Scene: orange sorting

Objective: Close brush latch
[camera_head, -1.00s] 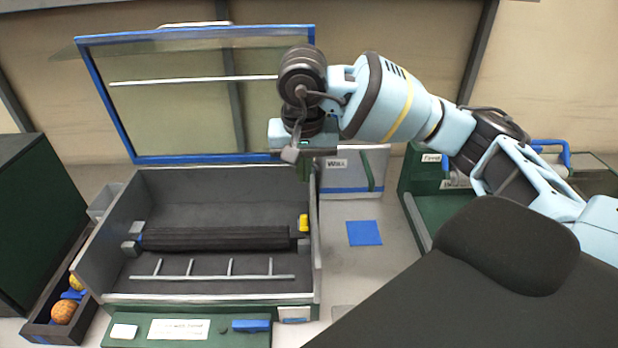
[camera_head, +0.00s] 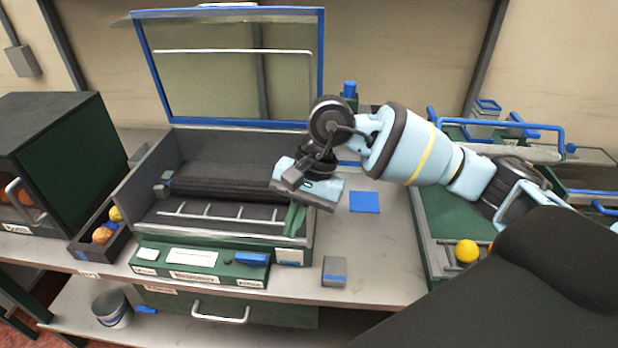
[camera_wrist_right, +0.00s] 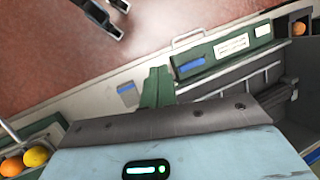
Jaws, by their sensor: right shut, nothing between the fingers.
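The grey brush box (camera_head: 135,195) stands on the bench with its blue-framed clear lid (camera_head: 228,13) raised. A black brush roller (camera_head: 220,182) lies across it. The small yellow latch at the roller's right end is hidden now behind my right arm. My right gripper (camera_head: 294,220) points down over the right end of the box, near the front wall. Its green fingers are together and empty. In the right wrist view the shut fingers (camera_wrist_right: 157,87) show beside the box's corner; I cannot tell whether they touch anything. My left gripper is not in view.
A green panel (camera_head: 150,254) with a blue handle (camera_head: 252,258) fronts the box. A slatted metal bar (camera_head: 225,218) crosses inside it. A small grey-blue block (camera_head: 335,271) and a blue square (camera_head: 364,202) lie right. A tray of oranges (camera_head: 85,246) stands left.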

